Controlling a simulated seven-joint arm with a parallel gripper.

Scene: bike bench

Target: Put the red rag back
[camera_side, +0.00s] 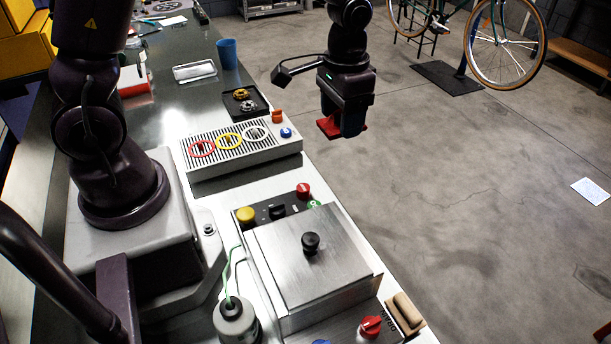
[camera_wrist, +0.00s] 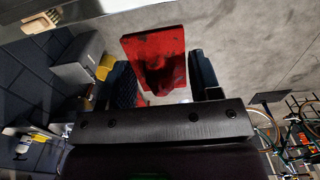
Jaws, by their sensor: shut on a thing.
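The red rag (camera_side: 328,127) is in my gripper (camera_side: 344,122), held up in the air; in the side view it appears to the right of the bench, with floor behind it. In the wrist view the rag (camera_wrist: 155,52) is a red, dark-stained piece sticking out between the two dark fingers of my gripper (camera_wrist: 163,78). The fingers are shut on it. Its gripped part is partly hidden by the gripper in the side view.
The bench (camera_side: 235,177) carries a slotted tray (camera_side: 242,152) with coloured rings, a black tray (camera_side: 245,103), a blue cup (camera_side: 227,53) and a steel lidded box (camera_side: 312,262) with a black knob. A bicycle (camera_side: 500,45) stands on the floor behind.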

